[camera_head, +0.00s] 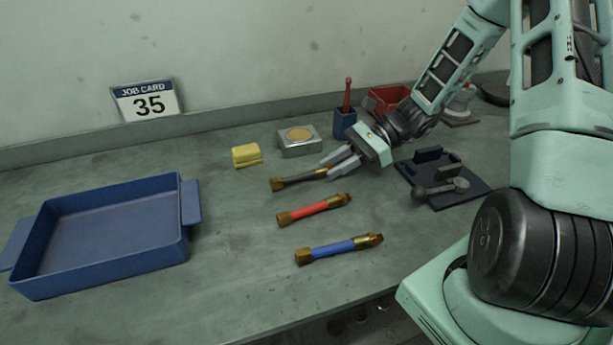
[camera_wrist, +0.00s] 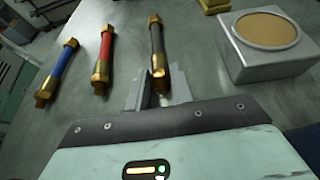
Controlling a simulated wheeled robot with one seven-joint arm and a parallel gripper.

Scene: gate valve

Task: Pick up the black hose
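The black hose (camera_head: 302,180) lies on the bench with brass fittings at its ends. It also shows in the wrist view (camera_wrist: 157,45), with its near brass end close to my fingertips. My gripper (camera_head: 326,169) is at the right end of this hose in the head view, its two fingers apart. In the wrist view my gripper (camera_wrist: 158,88) is open and the near fitting lies in line with the gap between the fingers. I cannot tell whether the fingers touch the hose. The finger tips partly cover its right end in the head view.
A red hose (camera_head: 316,209) and a blue hose (camera_head: 340,248) lie nearer the front. A silver block (camera_head: 300,147) and yellow block (camera_head: 246,155) stand behind. A blue tray (camera_head: 187,236) is at left, with free bench beside it. A dark fixture (camera_head: 465,197) stands right.

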